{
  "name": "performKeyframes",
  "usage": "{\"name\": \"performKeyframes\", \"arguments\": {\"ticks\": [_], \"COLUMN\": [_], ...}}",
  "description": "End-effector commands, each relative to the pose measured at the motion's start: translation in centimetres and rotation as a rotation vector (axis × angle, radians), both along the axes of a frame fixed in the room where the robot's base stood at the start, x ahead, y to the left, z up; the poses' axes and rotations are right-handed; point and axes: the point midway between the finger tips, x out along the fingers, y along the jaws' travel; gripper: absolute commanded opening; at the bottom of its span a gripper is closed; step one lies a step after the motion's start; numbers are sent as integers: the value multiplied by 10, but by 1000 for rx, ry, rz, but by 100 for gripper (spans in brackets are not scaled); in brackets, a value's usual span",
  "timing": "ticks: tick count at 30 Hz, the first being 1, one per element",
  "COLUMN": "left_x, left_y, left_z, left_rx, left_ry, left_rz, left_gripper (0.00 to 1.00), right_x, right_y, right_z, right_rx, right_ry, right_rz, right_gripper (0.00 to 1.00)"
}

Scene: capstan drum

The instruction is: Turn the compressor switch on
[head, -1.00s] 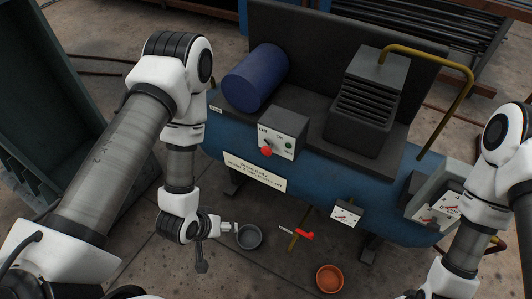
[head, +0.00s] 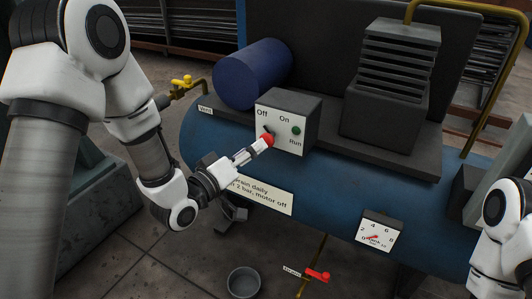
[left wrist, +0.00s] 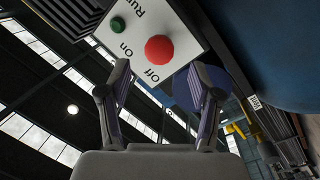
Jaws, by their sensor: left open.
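The compressor's switch box (head: 284,122) has a pale front plate marked Off, On and Run. Its switch has a red ball knob (head: 268,141), which sits below the Off and On labels; it also shows in the left wrist view (left wrist: 159,48). I cannot tell the lever's exact setting. A dark green Run lamp (head: 296,130) is on the plate's right. My left gripper (head: 257,149) is open at the knob. In the left wrist view its fingertips (left wrist: 157,75) stand apart on either side below the knob, and contact cannot be told. My right gripper is out of view.
The blue tank (head: 330,205) carries a blue motor (head: 252,74) and a finned dark block (head: 392,85). A gauge (head: 376,234) hangs in front. A red-handled valve (head: 317,275) and a grey bowl (head: 243,283) are below. A yellow valve (head: 182,82) is at left.

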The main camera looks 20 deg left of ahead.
Motion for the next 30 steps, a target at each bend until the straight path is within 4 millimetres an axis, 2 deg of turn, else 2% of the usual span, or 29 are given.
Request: {"name": "performKeyframes", "arguments": {"ticks": [6,9,17,18,23,30], "left_x": [40,52,57,57,56,56], "left_y": [-16,-21,-22,-22,-22,-22], "left_z": [-1,-1,0,0,0,0], "left_rx": [4,3,1,1,1,4], "left_ry": [-4,-2,1,1,1,2], "left_rz": [-2,-2,0,0,0,0], "left_gripper": [64,64,64,60,3,3], "right_x": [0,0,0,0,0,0], "right_y": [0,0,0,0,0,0], "right_z": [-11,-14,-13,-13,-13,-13], "right_rx": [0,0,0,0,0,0], "right_ry": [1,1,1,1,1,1], "right_rz": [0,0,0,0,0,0], "right_gripper": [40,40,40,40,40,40]}}
